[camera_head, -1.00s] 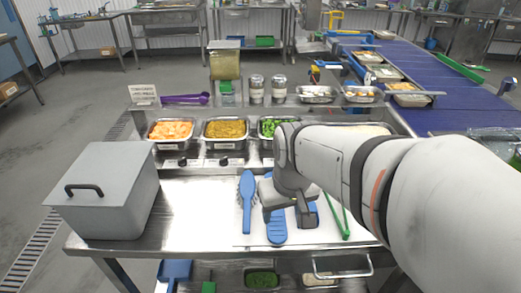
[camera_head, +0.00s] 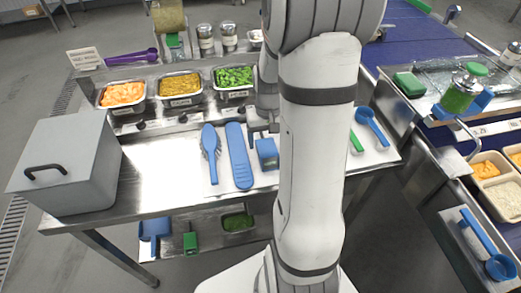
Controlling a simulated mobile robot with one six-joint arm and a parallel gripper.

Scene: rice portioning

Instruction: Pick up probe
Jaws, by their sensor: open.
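A small blue block-shaped device (camera_head: 267,153) lies on the white mat on the steel table; it may be the probe, but my arm covers part of the area and I cannot be sure. My gripper (camera_head: 263,133) is open just behind and above this device, partly hidden by my arm. Its fingers point down, and I see nothing between them.
A grey lidded box (camera_head: 66,160) stands at the table's left. Food pans of orange pieces (camera_head: 122,95), yellow food (camera_head: 180,86) and green pieces (camera_head: 233,77) line the back. Right of my arm lie a green-handled tool (camera_head: 355,142) and a blue scoop (camera_head: 371,125).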

